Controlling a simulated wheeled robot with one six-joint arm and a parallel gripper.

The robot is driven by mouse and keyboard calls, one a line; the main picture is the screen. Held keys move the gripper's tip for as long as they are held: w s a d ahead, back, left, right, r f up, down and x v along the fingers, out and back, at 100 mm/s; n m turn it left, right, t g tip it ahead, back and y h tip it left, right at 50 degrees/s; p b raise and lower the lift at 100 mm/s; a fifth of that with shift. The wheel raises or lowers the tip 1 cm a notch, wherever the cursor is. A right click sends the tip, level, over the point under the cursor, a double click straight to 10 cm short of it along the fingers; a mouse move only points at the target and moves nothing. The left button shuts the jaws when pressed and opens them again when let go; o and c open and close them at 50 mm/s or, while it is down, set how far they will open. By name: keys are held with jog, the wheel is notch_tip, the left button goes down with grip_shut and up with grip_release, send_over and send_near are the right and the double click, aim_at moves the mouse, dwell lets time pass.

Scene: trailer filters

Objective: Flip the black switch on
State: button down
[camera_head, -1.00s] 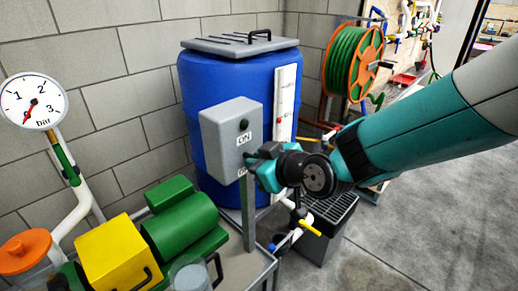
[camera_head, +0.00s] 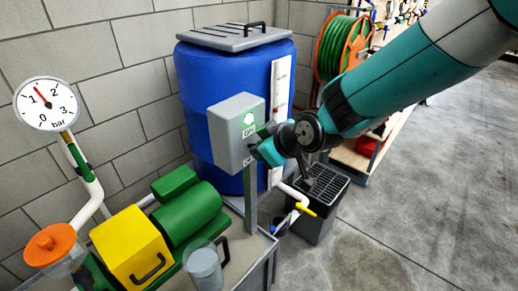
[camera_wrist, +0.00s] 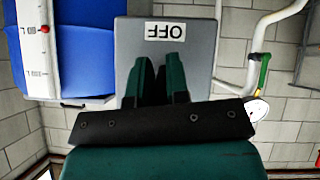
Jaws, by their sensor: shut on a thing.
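The grey switch box (camera_head: 222,135) stands on a post in front of the blue barrel. My gripper (camera_head: 258,146) is at the box's front face, just below that label. In the wrist view my gripper (camera_wrist: 157,76) has its dark green fingers against the box (camera_wrist: 201,62), beside the upside-down OFF label (camera_wrist: 164,31). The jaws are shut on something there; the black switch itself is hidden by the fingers.
The blue barrel (camera_head: 190,75) stands behind the box. A pressure gauge (camera_head: 47,104), a green and yellow pump (camera_head: 130,246) and an orange-capped filter (camera_head: 50,245) are at the left. A yellow-handled valve (camera_head: 305,209) is below my gripper. Open floor lies at the right.

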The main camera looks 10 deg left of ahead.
jog(key=c, duration=1.1)
grip_release()
jog(key=b+v, duration=0.2)
jog(key=v, duration=1.5)
jog(key=shift+s+d, duration=0.2)
jog(key=shift+r, duration=0.1)
jog(key=s+d+m+g+h, duration=0.1)
jog(key=s+d+m+g, duration=0.2)
jog(key=s+d, duration=0.3)
jog(key=s+d+f+m+g+h, duration=0.1)
jog(key=s+d+m+g+h, duration=0.1)
jog(key=s+d, duration=0.4)
jog(key=s+m+p, duration=0.1)
jog(key=s, duration=0.4)
jog(key=shift+s+f+g+h, duration=0.2)
jog(key=shift+s+g+h, duration=0.1)
jog(key=shift+s+g, duration=0.1)
